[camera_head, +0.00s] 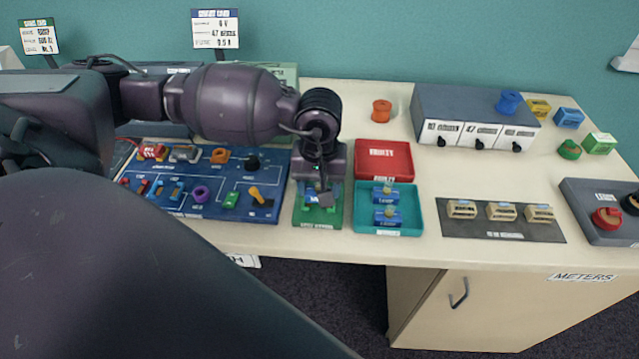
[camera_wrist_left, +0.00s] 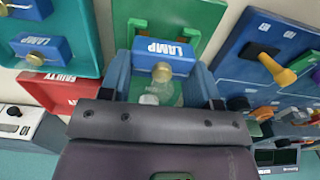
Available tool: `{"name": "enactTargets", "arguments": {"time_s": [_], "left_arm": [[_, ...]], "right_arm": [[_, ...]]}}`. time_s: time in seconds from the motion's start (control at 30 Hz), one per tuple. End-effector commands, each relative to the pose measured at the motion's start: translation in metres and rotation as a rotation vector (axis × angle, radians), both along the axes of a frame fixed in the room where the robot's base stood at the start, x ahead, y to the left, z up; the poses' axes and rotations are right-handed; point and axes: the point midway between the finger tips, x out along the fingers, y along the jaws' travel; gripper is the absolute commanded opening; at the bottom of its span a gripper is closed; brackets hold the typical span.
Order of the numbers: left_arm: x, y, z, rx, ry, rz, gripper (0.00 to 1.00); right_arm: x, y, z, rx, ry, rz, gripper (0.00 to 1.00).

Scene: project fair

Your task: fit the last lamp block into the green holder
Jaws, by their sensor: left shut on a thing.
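My left gripper (camera_head: 321,190) reaches down over the green holder (camera_head: 318,221), which lies between the blue circuit board and the teal tray. The gripper is shut on a blue lamp block (camera_head: 311,197). In the left wrist view this lamp block (camera_wrist_left: 160,56) shows its white LAMP label and brass-coloured bulb base between the fingers. The green holder (camera_wrist_left: 203,14) shows behind it; I cannot tell whether the block is seated or just above. Two more blue lamp blocks, one behind (camera_head: 385,196) and one in front (camera_head: 387,217), lie in the teal tray (camera_head: 417,217). My right gripper is not in view.
The blue circuit board (camera_head: 215,212) with several parts lies close left of the holder. A red FAULTY tray (camera_head: 383,160) stands behind the teal tray. A dark mat (camera_head: 484,230) with several beige blocks lies right. The bench's front edge is close to the holder.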

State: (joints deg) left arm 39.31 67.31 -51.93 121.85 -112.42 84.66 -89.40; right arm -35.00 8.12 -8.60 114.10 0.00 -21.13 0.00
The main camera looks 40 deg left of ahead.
Motion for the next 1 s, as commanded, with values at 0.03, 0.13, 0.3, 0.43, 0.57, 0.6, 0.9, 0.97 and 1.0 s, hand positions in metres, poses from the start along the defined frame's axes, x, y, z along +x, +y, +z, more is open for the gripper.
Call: {"name": "enactTargets", "arguments": {"time_s": [0.03, 0.13, 0.3, 0.43, 0.57, 0.6, 0.9, 0.97, 1.0], "left_arm": [[0.0002, 0.0001, 0.0003, 0.001, -0.001, 0.000, 0.33], [0.0002, 0.0001, 0.0003, 0.001, -0.001, 0.000, 0.33], [0.0002, 0.0002, 0.0001, 0.001, -0.001, 0.000, 0.33], [0.0002, 0.0002, -0.0007, 0.001, -0.001, 0.000, 0.33], [0.0001, 0.0002, -0.0020, 0.001, -0.001, 0.000, 0.33], [0.0003, 0.0002, -0.0023, 0.001, -0.001, 0.000, 0.33], [0.0003, 0.0002, -0.0049, 0.001, -0.001, 0.000, 0.33], [0.0003, 0.0002, -0.0054, 0.001, -0.001, 0.000, 0.33], [0.0003, 0.0002, -0.0058, 0.001, -0.001, 0.000, 0.33]], "right_arm": [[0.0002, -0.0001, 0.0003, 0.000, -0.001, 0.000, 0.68], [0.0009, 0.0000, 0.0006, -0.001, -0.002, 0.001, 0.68], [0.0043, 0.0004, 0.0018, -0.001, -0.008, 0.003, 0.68], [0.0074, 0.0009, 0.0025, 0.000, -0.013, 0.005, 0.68], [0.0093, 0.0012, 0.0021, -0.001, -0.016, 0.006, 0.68], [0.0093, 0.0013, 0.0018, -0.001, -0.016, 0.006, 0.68], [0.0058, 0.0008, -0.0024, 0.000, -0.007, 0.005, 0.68], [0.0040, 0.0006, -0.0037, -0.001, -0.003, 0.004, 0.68], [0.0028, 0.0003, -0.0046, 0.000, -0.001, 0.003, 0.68]]}}
